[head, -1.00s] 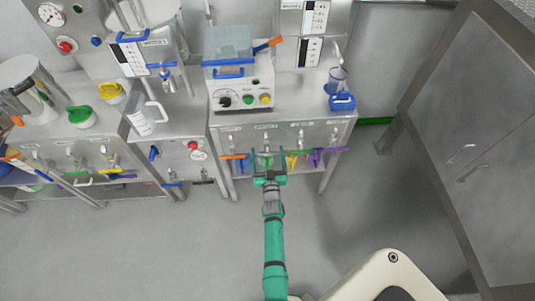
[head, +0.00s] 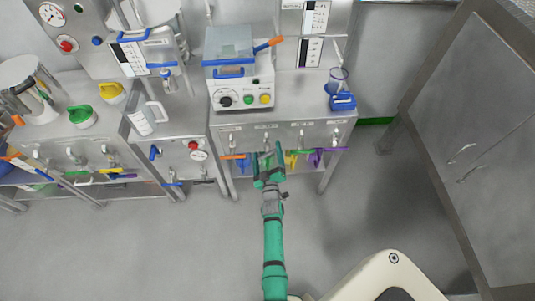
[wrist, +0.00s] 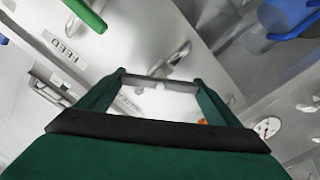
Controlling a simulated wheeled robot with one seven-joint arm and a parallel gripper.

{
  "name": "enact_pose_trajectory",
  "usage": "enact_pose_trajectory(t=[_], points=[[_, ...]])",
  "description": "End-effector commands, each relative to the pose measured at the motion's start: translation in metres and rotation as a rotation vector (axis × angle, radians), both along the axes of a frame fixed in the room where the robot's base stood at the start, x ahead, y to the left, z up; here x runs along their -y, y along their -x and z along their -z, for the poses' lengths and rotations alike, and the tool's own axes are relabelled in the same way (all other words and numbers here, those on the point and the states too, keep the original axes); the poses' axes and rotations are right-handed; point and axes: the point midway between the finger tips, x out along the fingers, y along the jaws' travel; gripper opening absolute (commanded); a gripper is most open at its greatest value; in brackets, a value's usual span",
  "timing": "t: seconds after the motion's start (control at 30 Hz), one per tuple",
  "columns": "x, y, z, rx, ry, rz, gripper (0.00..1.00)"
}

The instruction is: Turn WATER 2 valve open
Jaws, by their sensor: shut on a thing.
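My gripper (head: 268,158) is at the front panel of the middle bench, in the row of valves. In the wrist view, its two green fingers (wrist: 160,82) close on the ends of a short silver bar that looks like a valve handle. A white label (wrist: 128,102) sits just behind the bar, partly hidden by my gripper, and I cannot read it surely. I cannot tell from the head view which valve is WATER 2, as the labels there are too small. My gripper hides part of the valve row.
Neighbouring valves have an orange handle (head: 233,157), a yellow handle (head: 291,160) and a purple handle (head: 328,150). A green handle (wrist: 86,14) lies near a FEED label (wrist: 64,47). A blue-lidded machine (head: 238,85) stands on the bench above. The floor to the right is clear.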

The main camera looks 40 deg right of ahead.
Motion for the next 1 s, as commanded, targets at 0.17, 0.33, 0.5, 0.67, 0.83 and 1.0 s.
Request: enact_pose_trajectory(t=[0.17,0.33,0.5,0.67,0.83,1.0], points=[[-0.0015,0.0004,0.0009,-0.085,0.141,-0.001,0.64],[-0.0016,0.0009,0.0018,-0.171,0.280,0.000,0.64],[-0.0023,0.0008,0.0028,-0.255,0.416,0.000,0.64],[-0.0025,0.0009,0.0036,-0.327,0.535,0.000,0.63],[-0.0024,0.0013,0.0045,-0.392,0.642,-0.001,0.64],[-0.0029,0.0009,0.0051,-0.441,0.720,-0.001,0.64]])
